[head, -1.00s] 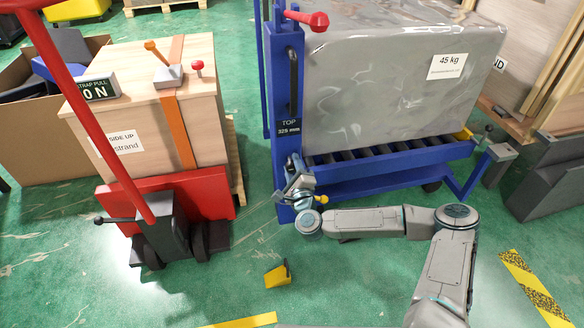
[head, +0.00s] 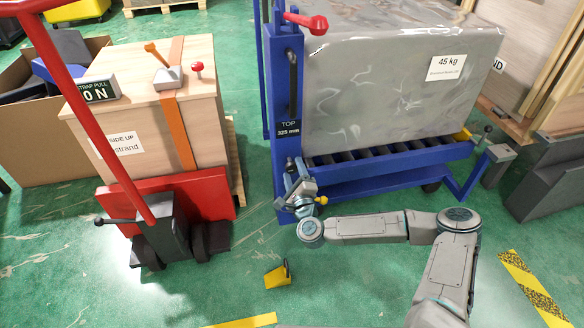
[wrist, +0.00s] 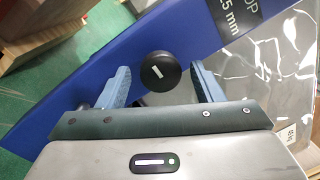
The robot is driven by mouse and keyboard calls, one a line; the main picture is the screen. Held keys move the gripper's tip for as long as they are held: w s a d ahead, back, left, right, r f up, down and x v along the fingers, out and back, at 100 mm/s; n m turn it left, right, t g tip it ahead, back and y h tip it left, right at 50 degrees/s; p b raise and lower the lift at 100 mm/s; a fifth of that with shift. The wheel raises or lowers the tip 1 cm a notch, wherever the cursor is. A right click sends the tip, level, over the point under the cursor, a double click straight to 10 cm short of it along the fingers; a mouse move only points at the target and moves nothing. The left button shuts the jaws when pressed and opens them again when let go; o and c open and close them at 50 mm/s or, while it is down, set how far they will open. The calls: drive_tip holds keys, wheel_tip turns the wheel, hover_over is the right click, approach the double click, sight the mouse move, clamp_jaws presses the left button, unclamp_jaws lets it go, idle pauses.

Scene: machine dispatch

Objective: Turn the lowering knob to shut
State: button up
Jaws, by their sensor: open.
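The lowering knob (wrist: 160,71) is a round black knob with a short white line on its face, on the blue column of the lift table. In the wrist view it shows between my two blue fingers, with a gap on each side. My gripper (wrist: 161,80) is open around it, and the line looks tilted in this view. In the head view my gripper (head: 298,180) is at the lower part of the blue column (head: 284,100), below the "TOP 325 mm" label, and hides the knob.
A wrapped grey 45 kg load (head: 400,90) sits on the blue roller table (head: 400,153). A red lever (head: 306,20) tops the column. A red pallet truck (head: 165,195) with a strapped wooden crate (head: 140,120) stands left. A yellow wedge (head: 278,276) lies on the open green floor.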

drive_tip(key=p+v, duration=0.2)
drive_tip(key=v, duration=1)
